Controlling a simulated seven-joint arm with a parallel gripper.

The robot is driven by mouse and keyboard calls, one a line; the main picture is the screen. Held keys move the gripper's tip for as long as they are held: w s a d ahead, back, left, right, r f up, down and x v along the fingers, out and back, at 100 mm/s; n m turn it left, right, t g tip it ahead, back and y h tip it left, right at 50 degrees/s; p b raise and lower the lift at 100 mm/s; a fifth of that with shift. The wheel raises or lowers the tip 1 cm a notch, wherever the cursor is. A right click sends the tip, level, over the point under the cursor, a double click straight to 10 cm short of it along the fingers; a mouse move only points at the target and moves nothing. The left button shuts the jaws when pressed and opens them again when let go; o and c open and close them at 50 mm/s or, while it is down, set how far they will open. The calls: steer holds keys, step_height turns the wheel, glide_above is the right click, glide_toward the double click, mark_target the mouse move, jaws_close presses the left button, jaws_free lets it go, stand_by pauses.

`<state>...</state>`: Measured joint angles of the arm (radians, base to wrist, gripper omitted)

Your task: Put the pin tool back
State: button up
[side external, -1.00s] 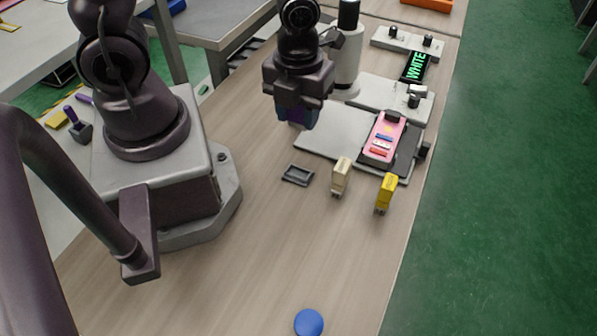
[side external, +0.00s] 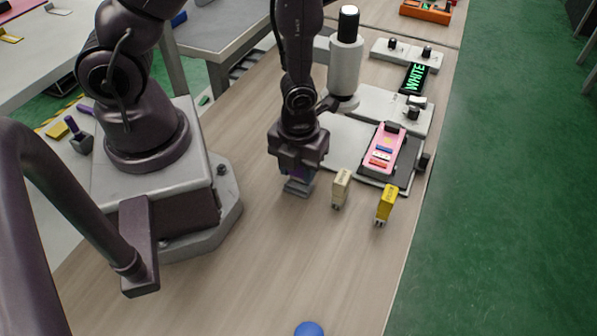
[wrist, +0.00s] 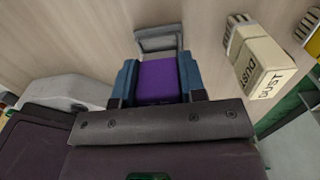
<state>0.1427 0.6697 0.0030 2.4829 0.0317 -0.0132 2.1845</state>
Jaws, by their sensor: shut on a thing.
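The tool's lower end is hidden. A small grey rimmed tray (wrist: 160,38) lies just beyond the purple block in the wrist view. In the side view the tray (side external: 298,190) shows just under the fingers, mostly covered. I cannot tell whether the tool touches it.
A cream block (side external: 341,188) marked DUST in the wrist view (wrist: 262,62) and a yellow block (side external: 386,204) stand to the right. A pink device (side external: 383,148) lies on a plate behind them. A white cylinder (side external: 345,60) stands further back. The front table is clear except a blue disc (side external: 309,329).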

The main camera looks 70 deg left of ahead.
steer(key=shift+f, duration=0.95)
steer(key=shift+f, duration=0.2)
steer(key=o, duration=0.9)
steer(key=shift+r, duration=0.1)
